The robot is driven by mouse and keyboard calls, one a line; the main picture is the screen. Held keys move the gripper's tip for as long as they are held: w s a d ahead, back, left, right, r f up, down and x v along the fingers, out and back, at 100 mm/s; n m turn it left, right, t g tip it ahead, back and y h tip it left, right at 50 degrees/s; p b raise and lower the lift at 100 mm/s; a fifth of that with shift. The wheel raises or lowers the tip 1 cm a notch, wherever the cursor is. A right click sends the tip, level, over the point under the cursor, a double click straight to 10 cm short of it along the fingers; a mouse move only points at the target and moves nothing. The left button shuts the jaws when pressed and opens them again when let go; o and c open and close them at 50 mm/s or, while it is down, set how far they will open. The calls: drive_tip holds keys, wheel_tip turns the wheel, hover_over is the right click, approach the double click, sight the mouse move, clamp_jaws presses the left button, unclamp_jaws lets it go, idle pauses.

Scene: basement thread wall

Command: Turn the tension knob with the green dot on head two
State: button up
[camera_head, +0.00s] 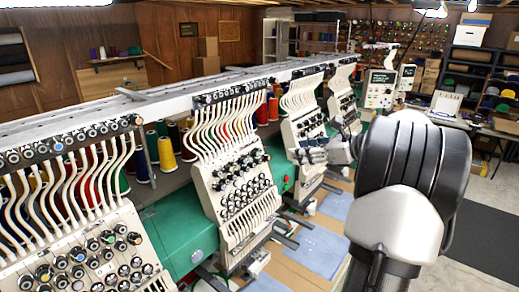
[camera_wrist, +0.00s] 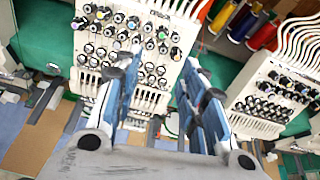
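The embroidery machine has a row of white heads, each with rows of dark and silver tension knobs. In the head view the second head from the left (camera_head: 240,190) stands at the centre, beside the nearest head (camera_head: 75,255). My gripper (camera_head: 314,153) is in front of the third head (camera_head: 300,102), partly against it in the picture. In the wrist view my gripper (camera_wrist: 160,68) is open and empty, its two blue-grey fingers apart below a knob panel (camera_wrist: 130,48). A knob with a greenish face (camera_wrist: 150,44) shows there. Which head this is, I cannot tell.
Another head (camera_wrist: 280,85) stands right of the panel in the wrist view. Thread spools (camera_head: 165,155) stand behind the heads. A green machine body (camera_head: 180,228) runs between them. Blue cloth pieces (camera_head: 318,248) lie on the table below. A dark mat (camera_head: 490,235) lies on the floor at right.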

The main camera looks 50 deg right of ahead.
sight(257, 155)
drive_tip(key=p+x, duration=0.2)
drive_tip(key=x, duration=1.5)
drive_tip(key=shift+w, duration=0.1)
drive_tip(key=shift+c, duration=0.4)
drive_tip(key=shift+a, duration=0.15)
clamp_jaws()
